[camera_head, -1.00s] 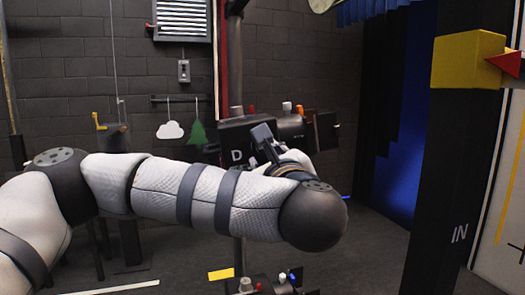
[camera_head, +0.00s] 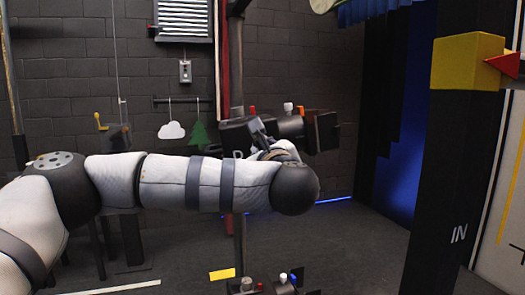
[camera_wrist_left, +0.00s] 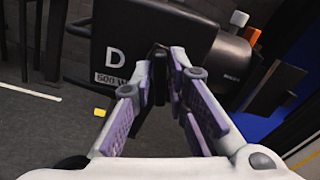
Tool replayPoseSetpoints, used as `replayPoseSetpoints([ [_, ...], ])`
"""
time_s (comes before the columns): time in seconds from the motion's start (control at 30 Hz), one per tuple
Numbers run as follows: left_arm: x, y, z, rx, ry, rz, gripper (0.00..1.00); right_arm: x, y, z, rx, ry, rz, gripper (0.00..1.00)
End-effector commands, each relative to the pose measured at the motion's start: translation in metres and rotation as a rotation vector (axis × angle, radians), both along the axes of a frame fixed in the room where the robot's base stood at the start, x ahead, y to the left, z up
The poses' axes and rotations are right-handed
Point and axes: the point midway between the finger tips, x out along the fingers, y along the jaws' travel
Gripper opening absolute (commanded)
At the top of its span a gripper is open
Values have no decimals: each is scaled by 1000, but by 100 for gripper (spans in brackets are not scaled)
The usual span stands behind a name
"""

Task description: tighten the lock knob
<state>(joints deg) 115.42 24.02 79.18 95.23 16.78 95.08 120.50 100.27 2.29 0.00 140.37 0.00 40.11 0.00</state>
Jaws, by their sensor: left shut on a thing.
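A black lamp (camera_head: 238,132) marked "D" is mounted on a vertical pole in the middle of the head view. Its barrel points right and ends in a dark flap (camera_head: 322,131). The lamp body also fills the upper middle of the left wrist view (camera_wrist_left: 125,40). My left gripper (camera_head: 260,136) is at the lamp's near side, partly hidden by my own arm. In the wrist view its purple-padded fingers (camera_wrist_left: 160,75) close on a dark piece, which looks like the lock knob (camera_wrist_left: 158,58). The fingers hide most of that knob. My right gripper is not in view.
White (camera_head: 288,107) and orange knobs stand on the lamp's barrel. A second fixture (camera_head: 262,286) with small coloured knobs shows low on the pole. A black post with a yellow block (camera_head: 467,60) stands at right. A cloud (camera_head: 172,130) and tree cutout hang behind.

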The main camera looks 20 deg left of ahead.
Motion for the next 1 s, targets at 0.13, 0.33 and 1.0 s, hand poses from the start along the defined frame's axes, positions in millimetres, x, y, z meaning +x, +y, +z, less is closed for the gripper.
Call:
replayPoseSetpoints([
  [0.13,0,0,0,15,7,0,0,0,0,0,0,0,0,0],
  [0.33,0,-1,0,93,46,0,0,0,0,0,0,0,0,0],
  [1.0,1,-3,1,643,314,1,0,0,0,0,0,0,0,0],
])
